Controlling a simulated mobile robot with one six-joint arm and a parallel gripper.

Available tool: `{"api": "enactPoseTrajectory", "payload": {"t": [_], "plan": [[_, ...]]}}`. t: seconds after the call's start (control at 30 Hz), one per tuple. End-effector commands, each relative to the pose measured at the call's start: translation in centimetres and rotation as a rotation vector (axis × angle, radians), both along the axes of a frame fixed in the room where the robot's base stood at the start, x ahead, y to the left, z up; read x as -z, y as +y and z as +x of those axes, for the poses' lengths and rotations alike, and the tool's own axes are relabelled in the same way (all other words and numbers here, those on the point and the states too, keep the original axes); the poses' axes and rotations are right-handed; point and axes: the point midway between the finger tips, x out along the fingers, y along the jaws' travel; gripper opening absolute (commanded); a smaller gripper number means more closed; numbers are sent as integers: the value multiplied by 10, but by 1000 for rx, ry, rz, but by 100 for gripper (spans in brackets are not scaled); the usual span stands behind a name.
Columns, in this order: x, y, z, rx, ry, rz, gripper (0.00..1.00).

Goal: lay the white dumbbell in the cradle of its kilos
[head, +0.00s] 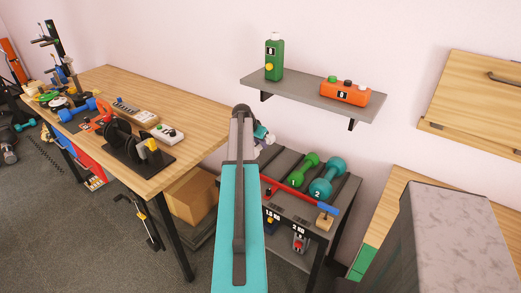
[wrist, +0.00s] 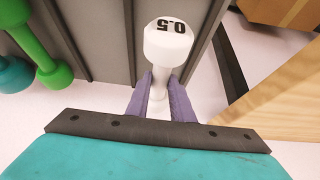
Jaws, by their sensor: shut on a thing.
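The white dumbbell (wrist: 168,42), marked 0.5, is between the purple fingers of my gripper (wrist: 160,82) in the wrist view. The fingers are shut on its handle, and its marked head points to the top of the picture. Behind that head is the grey ridged rack (wrist: 92,40); I cannot tell whether they touch. In the head view the rack (head: 286,162) stands below the wall shelf. A green dumbbell (head: 303,170) marked 1 and a teal dumbbell (head: 327,178) marked 2 lie in its cradles. My arm hides the rack's left part.
A wooden workbench (head: 195,108) with tools stands on the left, a cardboard box (head: 192,196) beneath it. The wall shelf (head: 305,94) holds a green bottle (head: 274,58) and an orange case (head: 344,92). A grey block-like surface (head: 455,235) is close at right.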

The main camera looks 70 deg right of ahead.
Motion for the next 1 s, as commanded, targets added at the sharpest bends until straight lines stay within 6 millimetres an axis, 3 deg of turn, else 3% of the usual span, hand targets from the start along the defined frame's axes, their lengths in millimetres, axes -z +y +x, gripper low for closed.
{"api": "enactPoseTrajectory", "payload": {"t": [0.4,0.87,0.9,1.0], "plan": [[30,0,-1,1,0,-1,0],[35,-1,-1,1,0,-2,0],[36,0,-1,2,0,0,22],[35,0,-1,2,0,0,39]]}}
